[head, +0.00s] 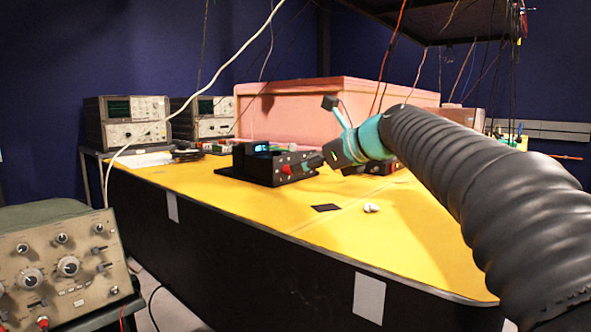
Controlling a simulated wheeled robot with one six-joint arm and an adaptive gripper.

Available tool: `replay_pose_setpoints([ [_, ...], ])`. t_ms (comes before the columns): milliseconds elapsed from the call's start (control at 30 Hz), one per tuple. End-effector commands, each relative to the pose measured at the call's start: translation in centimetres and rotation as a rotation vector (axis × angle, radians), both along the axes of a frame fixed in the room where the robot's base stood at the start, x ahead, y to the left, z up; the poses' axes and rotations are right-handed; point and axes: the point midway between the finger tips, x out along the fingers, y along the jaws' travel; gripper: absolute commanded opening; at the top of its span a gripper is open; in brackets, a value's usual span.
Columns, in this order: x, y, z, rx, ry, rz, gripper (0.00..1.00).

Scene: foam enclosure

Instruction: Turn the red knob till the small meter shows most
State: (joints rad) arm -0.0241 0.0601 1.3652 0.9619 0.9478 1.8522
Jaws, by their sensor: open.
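A black device (252,166) stands on the yellow table top. A red knob (287,169) sits on its front face. A small lit blue-cyan display (260,148) shows near its top and may be the small meter; its reading is too small to make out. My gripper (312,163) is at the right end of the device, to the right of the red knob. My arm comes in from the right.
A pink box (330,108) stands behind the device. A small black square (326,208) and a white lump (371,207) lie on the yellow table (235,198). Instruments (128,122) stand at the back left. A beige instrument (62,262) is at front left. Cables hang from above.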

Motion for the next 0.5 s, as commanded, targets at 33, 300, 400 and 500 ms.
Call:
replay_pose_setpoints([
  [33, 0.6, 0.6, -0.4, 0.0, 0.0, 0.001, 0.5],
  [300, 2.6, 2.6, -1.5, -0.001, 0.0, -0.002, 0.5],
  [400, 2.9, 2.9, -1.7, -0.001, -0.001, -0.004, 0.5],
  [500, 3.0, 3.0, -1.7, -0.001, -0.001, -0.004, 0.5],
])
